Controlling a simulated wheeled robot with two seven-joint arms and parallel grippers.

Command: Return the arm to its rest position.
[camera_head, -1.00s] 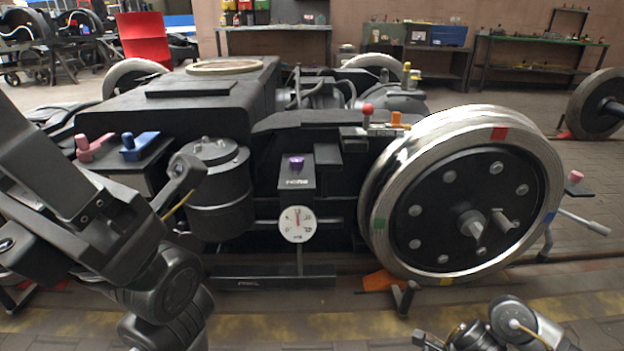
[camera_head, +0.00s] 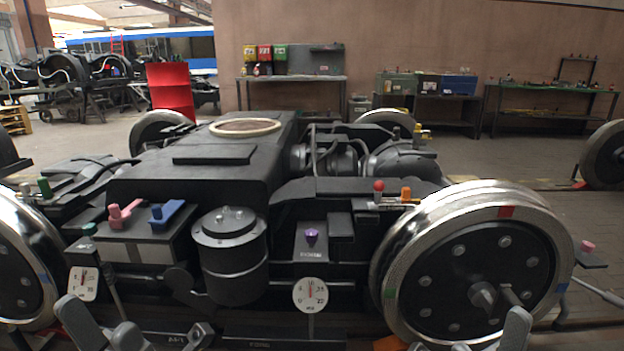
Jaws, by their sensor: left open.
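My left arm (camera_head: 85,322) shows at the bottom left, low in front of the bogie, with its lower part cut off by the picture edge. My left gripper (camera_head: 198,336) is at the bottom edge, small and partly cut off; it is open, and I see nothing held in it. It is below the black cylinder (camera_head: 230,255) and appears apart from it.
The dark bogie frame (camera_head: 190,185) fills the middle, with a large wheel (camera_head: 480,262) at right and another (camera_head: 18,265) at left. Pink (camera_head: 122,214) and blue (camera_head: 166,212) handles, a purple knob (camera_head: 311,235) and a white dial (camera_head: 310,294) are on it. Workbenches stand behind.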

